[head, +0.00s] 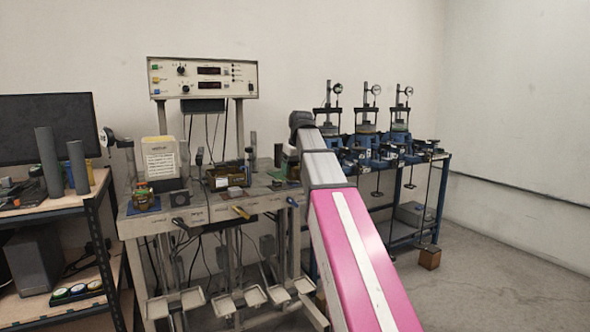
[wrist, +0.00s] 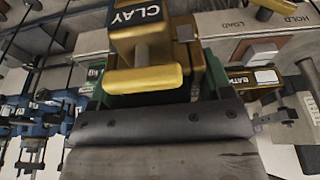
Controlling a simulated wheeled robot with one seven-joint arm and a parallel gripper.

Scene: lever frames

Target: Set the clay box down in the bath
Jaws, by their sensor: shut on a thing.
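In the wrist view the clay box (wrist: 182,28) is a gold block with a dark plate reading CLAY and a gold knob-like part facing me. It sits directly in front of my gripper (wrist: 155,97), which is shut on it. The fingertips are mostly hidden. A dark label that seems to read BATH (wrist: 244,82) shows right of the box, with gold parts around it. Whether the clay box touches anything beneath it cannot be told. In the head view my arm reaches to the bench's right end, and its gripper is largely hidden there.
The lever bench (head: 150,222) carries a pale block (head: 160,157) and a dark open tray (head: 222,178). A control unit (head: 203,78) stands behind. Blue dial frames (head: 365,148) stand to the right. A shelf with grey cylinders (head: 48,160) stands left.

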